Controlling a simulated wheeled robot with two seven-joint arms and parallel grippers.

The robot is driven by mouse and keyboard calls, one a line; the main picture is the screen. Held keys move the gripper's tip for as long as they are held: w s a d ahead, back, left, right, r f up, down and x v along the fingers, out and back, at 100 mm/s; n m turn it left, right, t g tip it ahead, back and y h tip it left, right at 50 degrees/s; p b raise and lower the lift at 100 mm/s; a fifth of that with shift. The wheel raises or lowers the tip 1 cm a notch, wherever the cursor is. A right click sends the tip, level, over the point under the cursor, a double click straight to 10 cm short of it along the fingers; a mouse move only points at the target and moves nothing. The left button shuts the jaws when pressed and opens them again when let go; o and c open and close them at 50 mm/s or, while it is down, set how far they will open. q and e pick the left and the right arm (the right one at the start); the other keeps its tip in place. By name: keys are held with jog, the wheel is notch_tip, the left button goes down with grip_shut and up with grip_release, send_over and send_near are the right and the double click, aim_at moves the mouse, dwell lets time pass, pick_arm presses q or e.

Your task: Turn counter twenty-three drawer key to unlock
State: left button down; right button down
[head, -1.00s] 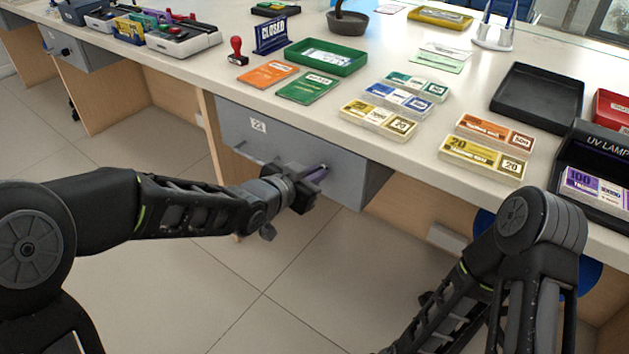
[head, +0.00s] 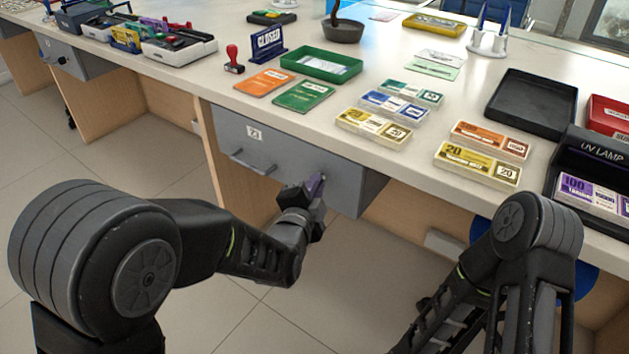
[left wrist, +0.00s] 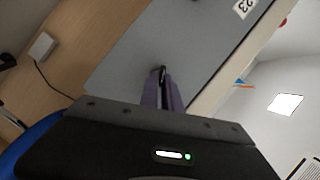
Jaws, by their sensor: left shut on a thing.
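The grey drawer (head: 262,155) labelled 23 sits shut under the counter, with a bar handle (head: 252,163) on its face. In the left wrist view its face (left wrist: 165,40) fills the upper middle, with the 23 label (left wrist: 243,8) at the top right. My left gripper (head: 317,186) is at the right part of the drawer face. Its purple fingertips (left wrist: 162,97) are shut on a small dark key (left wrist: 162,74) at the drawer front. The key's bow and the lock are mostly hidden by the fingers. My right gripper is not visible; only parts of the right arm show.
The counter top (head: 225,100) overhangs the drawer. On it stand a green tray (head: 320,66), a red stamp (head: 233,60), banknote packs (head: 374,128) and a black tray (head: 532,105). The space below and left of the drawer is open.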

pick_arm(q)
jog(key=shift+s+d+f+m+t+b, duration=0.1)
jog(key=shift+f+m+t+b, duration=0.2)
jog(key=shift+m, duration=0.45)
jog(key=shift+w+a+r+m+t+b, duration=0.1)
jog(key=shift+m+t, duration=0.25)
jog(key=shift+m, duration=0.45)
jog(key=shift+s+d+f+m+t+b, duration=0.1)
jog(key=shift+f+m+t+b, duration=0.2)
jog(key=shift+m, duration=0.45)
jog(key=shift+r, duration=0.15)
jog(key=c, duration=1.6)
grip_release()
jog(key=shift+o, duration=0.2)
jog(key=p+v, duration=0.1)
jog(key=v, duration=0.6)
jog(key=shift+s+p, duration=0.35)
jog(key=shift+p, duration=0.05)
